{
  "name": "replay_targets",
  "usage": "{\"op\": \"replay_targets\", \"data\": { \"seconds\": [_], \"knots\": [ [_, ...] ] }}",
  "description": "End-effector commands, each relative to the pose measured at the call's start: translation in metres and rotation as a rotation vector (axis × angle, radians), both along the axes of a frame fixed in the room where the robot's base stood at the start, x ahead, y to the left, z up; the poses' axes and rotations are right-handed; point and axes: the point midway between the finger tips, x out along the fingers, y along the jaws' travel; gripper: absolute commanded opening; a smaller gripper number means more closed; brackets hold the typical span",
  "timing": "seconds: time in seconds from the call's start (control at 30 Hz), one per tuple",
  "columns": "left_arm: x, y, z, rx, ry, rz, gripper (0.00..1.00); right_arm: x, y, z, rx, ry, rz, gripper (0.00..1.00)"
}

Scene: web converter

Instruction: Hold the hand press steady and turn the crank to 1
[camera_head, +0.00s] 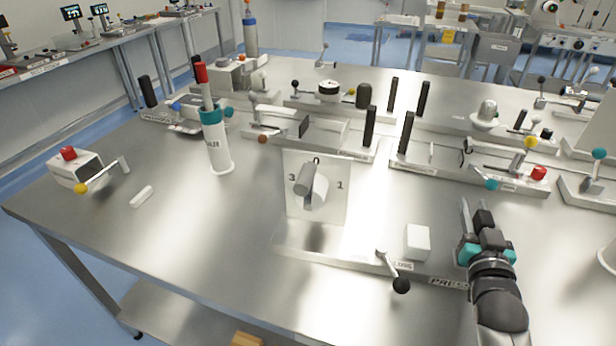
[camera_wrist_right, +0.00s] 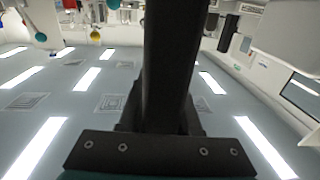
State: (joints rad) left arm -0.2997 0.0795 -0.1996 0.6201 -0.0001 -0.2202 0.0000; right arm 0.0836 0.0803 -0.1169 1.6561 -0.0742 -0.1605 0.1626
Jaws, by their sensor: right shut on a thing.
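The hand press stands at the table's front, with a bare metal base (camera_head: 330,243) and a label reading PRESS (camera_head: 447,283). Its upright white plate (camera_head: 333,205) shows 3 at left and 1 at right. A grey cylinder (camera_head: 305,179) juts from the plate, its near end nearer the 3. A small crank (camera_head: 394,272) with a black ball sits at the base's front edge, angled down-right. My right gripper (camera_head: 481,224) is at the base's right end, shut on a dark upright part, mostly hidden by the fingers. My left gripper is out of view.
A white block (camera_head: 417,242) sits on the base between plate and right gripper. A white cylinder with a red top (camera_head: 215,140) stands to the left. A white box with a yellow-knobbed lever (camera_head: 75,168) is farther left. Several fixtures with black posts fill the back. The front left is mostly clear.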

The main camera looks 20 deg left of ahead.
Motion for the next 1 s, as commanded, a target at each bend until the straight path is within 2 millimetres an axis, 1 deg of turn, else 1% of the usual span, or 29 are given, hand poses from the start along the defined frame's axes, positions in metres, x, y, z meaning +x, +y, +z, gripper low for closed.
{"op": "replay_targets", "data": {
  "seconds": [0.47, 0.5, 0.53, 1.0],
  "knots": [
    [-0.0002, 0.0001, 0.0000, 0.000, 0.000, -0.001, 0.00, -0.0002, 0.0002, -0.0008, 0.000, 0.002, 0.000, 0.00],
    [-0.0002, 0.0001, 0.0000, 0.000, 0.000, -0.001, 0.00, 0.0007, 0.0009, 0.0049, 0.016, -0.011, 0.002, 0.00],
    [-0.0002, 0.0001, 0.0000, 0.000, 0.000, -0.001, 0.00, 0.0007, 0.0009, 0.0049, 0.016, -0.011, 0.002, 0.00],
    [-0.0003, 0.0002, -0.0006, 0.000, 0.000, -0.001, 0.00, 0.0003, 0.0005, -0.0041, 0.008, -0.003, 0.001, 0.00]
  ]
}}
